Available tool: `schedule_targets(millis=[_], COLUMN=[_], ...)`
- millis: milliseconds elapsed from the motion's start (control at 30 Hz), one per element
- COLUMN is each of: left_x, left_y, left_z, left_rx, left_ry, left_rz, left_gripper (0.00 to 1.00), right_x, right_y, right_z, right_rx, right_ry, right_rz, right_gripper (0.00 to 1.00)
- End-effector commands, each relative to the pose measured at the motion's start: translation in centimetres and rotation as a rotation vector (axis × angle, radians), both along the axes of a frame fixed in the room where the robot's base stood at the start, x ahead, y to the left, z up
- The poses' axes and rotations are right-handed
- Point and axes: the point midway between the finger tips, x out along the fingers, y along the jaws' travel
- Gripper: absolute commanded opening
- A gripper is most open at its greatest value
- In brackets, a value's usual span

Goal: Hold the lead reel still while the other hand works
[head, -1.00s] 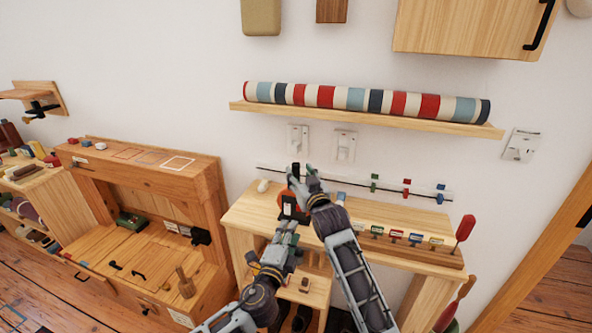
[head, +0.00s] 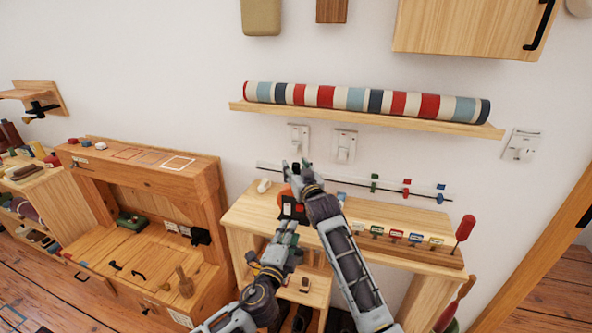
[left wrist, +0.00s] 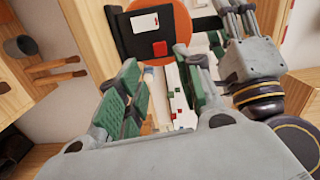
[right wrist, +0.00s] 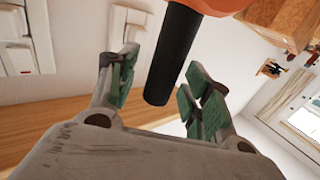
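The lead reel is an orange disc with a black frame (head: 292,210) on the wooden bench. In the left wrist view the reel (left wrist: 165,40) is ahead, with a white label and a red square on its black part. My left gripper (head: 288,229) is in front of and below the reel, with its green-padded fingers (left wrist: 160,95) apart and nothing gripped. My right gripper (head: 293,168) is above the reel. In the right wrist view a black handle (right wrist: 172,62) hangs from the orange reel between its open fingers (right wrist: 160,88), with gaps on both sides.
A wooden rack (head: 400,247) with several coloured labelled tags stands on the bench at the right. A red-handled tool (head: 464,228) stands at its end. A shelf (head: 380,122) with a striped roll is above. A small white object (head: 264,186) lies left of the reel.

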Motion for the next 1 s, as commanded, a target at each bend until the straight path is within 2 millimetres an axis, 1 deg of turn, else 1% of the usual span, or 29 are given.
schedule_targets(millis=[33,300,367,567,600,733,867,1000], left_x=[0.0,0.0,0.0,0.0,0.0,-0.1,-0.5,-1.5], left_y=[0.0,0.0,0.0,0.0,0.0,0.0,0.0,0.0], left_z=[0.0,0.0,0.0,0.0,0.0,-0.2,-1.1,-2.7], left_rx=[0.0,0.0,0.0,0.0,0.0,0.0,-0.001,-0.003], left_ry=[0.0,0.0,0.0,0.0,0.0,0.003,0.019,0.05], left_rz=[0.0,0.0,0.0,0.0,0.0,0.0,0.0,0.001], left_gripper=[0.36,0.36,0.36,0.36,0.33,0.16,0.0,0.0], right_x=[0.0,0.0,0.0,0.0,0.0,0.0,0.0,0.0], right_y=[0.0,0.0,0.0,0.0,0.0,0.0,0.0,0.0], right_z=[0.0,0.0,0.0,0.0,0.0,0.0,0.0,0.0], right_rx=[0.0,0.0,0.0,0.0,0.0,0.0,0.0,0.0], right_ry=[0.0,0.0,0.0,0.0,0.0,0.001,0.001,0.001], right_rz=[0.0,0.0,0.0,0.0,0.0,0.0,0.0,0.0], right_gripper=[0.42,0.07,0.0,0.0,0.0,0.0,0.0,0.0])
